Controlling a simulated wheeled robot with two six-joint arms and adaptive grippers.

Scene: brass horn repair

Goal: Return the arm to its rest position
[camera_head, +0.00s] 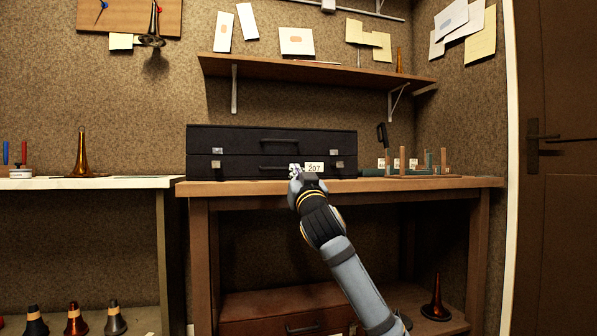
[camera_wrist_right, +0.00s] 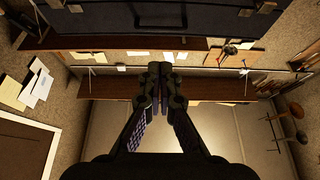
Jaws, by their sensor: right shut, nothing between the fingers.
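My right arm reaches up from the lower right in the head view, and its gripper (camera_head: 296,169) is in front of the black case at the bench's front. In the right wrist view the fingers of the right gripper (camera_wrist_right: 163,70) are together with nothing between them. The black case (camera_head: 230,140) stands closed on the wooden bench (camera_head: 450,183). The case also shows at the top of the right wrist view (camera_wrist_right: 180,18). My left gripper is not in view.
A wooden rack with small tools (camera_head: 410,168) stands right of the case. A shelf (camera_head: 310,66) hangs above. A white-topped table (camera_head: 120,183) with a brass bell (camera_head: 81,160) is at left. A brown door (camera_head: 560,200) is at right.

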